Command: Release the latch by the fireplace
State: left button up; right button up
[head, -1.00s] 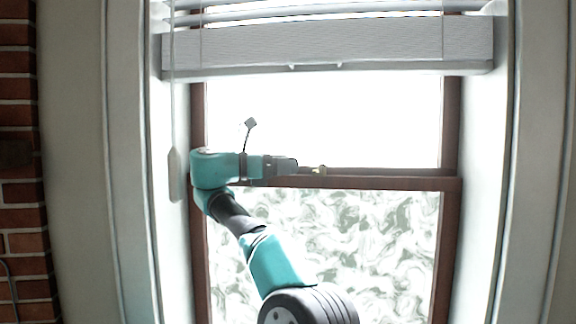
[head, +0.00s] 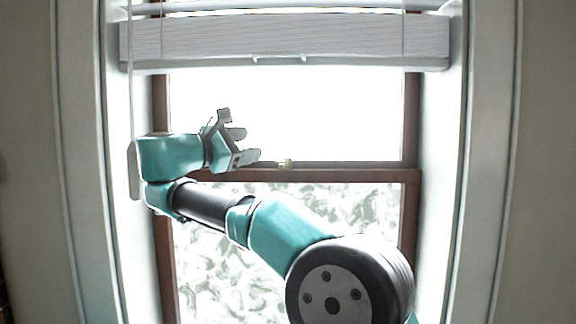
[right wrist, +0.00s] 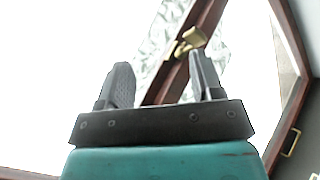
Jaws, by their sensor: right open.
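The latch (head: 285,164) is a small brass-coloured piece on the middle rail of the window. It also shows in the right wrist view (right wrist: 190,41), beyond the fingertips and nearer the right finger. My right gripper (head: 251,144) is open and empty, just left of the latch in the head view, with a gap between them. In the right wrist view its two dark fingers (right wrist: 160,78) stand apart with nothing between them. My left gripper is not in view.
The brown window frame (head: 411,215) surrounds bright upper glass and patterned lower glass. A raised blind (head: 290,40) hangs above, with a hanging wand (head: 133,170) left of my arm. A brass-coloured handle (right wrist: 290,142) shows at lower right in the right wrist view.

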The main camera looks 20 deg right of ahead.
aim_at(287, 165)
jog(key=s+f+m+t+y, duration=0.5)
jog(key=s+t, duration=0.1)
jog(key=s, duration=0.4)
jog(key=shift+a, duration=0.3)
jog(key=shift+w+f, duration=0.1)
jog(key=x, duration=1.7)
jog(key=shift+w+d+f, duration=0.1)
jog(key=shift+d+f, duration=0.05)
jog(key=shift+f, duration=0.05)
jog(key=c, duration=0.9)
